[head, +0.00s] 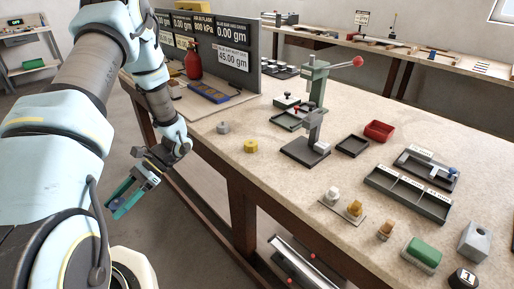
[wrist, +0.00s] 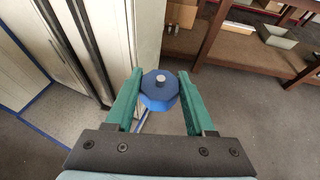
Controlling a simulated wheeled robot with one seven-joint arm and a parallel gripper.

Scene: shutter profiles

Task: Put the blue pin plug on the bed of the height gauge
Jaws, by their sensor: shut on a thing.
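The blue pin plug (wrist: 160,92), an eight-sided blue body with a metal pin on top, sits between the green fingers of my gripper in the wrist view. My gripper (head: 114,209) is shut on it and hangs off the left side of the workbench, over the floor. In the head view the plug is hard to make out between the fingers. What looks like the height gauge, a grey stand with a column and a flat dark bed (head: 303,152), stands mid-bench, right of my gripper. Its bed looks empty.
A green press (head: 314,84) with a red-knobbed lever stands behind the gauge. A yellow plug (head: 250,146) and a grey plug (head: 223,128) lie left of it. A black tray (head: 352,145) and red bin (head: 379,131) stand right. The bench's front edge lies between my gripper and the gauge.

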